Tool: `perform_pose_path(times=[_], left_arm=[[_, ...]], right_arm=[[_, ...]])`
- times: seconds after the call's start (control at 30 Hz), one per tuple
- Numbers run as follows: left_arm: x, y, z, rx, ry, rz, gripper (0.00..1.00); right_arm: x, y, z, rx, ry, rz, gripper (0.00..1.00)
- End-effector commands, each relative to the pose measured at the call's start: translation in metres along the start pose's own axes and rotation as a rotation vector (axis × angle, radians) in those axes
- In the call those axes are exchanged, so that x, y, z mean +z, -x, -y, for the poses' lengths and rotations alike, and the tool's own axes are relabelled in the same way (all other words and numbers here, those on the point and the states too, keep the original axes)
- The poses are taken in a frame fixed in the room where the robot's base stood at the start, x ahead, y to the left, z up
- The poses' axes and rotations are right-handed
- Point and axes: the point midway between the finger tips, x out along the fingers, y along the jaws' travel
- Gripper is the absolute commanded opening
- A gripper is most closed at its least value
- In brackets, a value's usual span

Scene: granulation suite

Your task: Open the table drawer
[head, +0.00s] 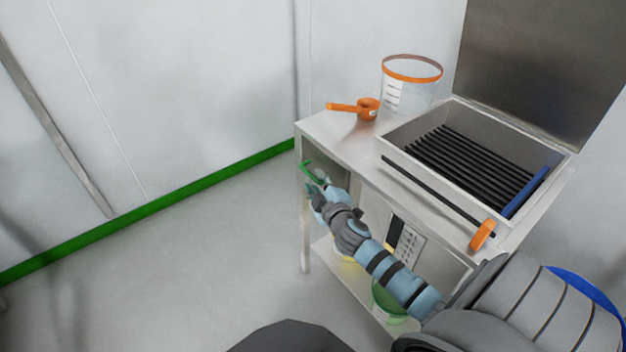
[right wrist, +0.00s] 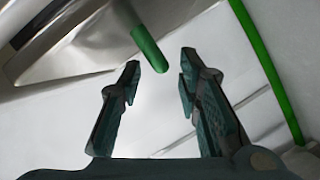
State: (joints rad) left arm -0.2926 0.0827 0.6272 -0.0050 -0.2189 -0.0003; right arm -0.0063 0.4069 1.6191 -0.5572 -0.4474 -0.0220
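The table (head: 338,137) is pale metal with a shelf below. A green handle (head: 308,169) shows at its left end, just under the top; I take it for the drawer's handle. The drawer front is mostly hidden, so how far it stands open is unclear. My right gripper (head: 318,189) is close to the handle. In the right wrist view the gripper (right wrist: 160,62) is open and empty. The green handle (right wrist: 148,48) shows there with its end between the fingertips; I cannot tell its depth against them. My left gripper is not in view.
On the table are an orange scoop-like tool (head: 358,108), a clear tub with an orange rim (head: 412,70) and an open metal box with black bars (head: 400,145). A green container (head: 388,300) stands on the lower shelf. The floor (head: 190,270) left of the table is clear.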

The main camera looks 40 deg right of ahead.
Motion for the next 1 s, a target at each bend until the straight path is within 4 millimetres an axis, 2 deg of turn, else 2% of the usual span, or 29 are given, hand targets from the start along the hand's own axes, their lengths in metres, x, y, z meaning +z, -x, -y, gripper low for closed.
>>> perform_pose_path(times=[0.1,0.2,0.53,0.73,1.0], left_arm=[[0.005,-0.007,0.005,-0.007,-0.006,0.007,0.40],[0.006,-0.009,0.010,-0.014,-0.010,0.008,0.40],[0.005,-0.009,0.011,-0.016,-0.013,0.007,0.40],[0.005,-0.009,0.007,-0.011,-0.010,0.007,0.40],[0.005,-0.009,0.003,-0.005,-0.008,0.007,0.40]], right_arm=[[0.001,-0.022,0.002,0.000,-0.002,0.001,0.32],[0.000,-0.033,0.001,-0.001,-0.002,-0.001,0.32],[0.000,-0.038,0.001,-0.002,-0.002,0.000,0.32],[0.000,-0.038,0.001,-0.002,-0.002,0.000,0.01],[0.000,-0.038,0.001,-0.002,-0.002,0.000,0.00]])
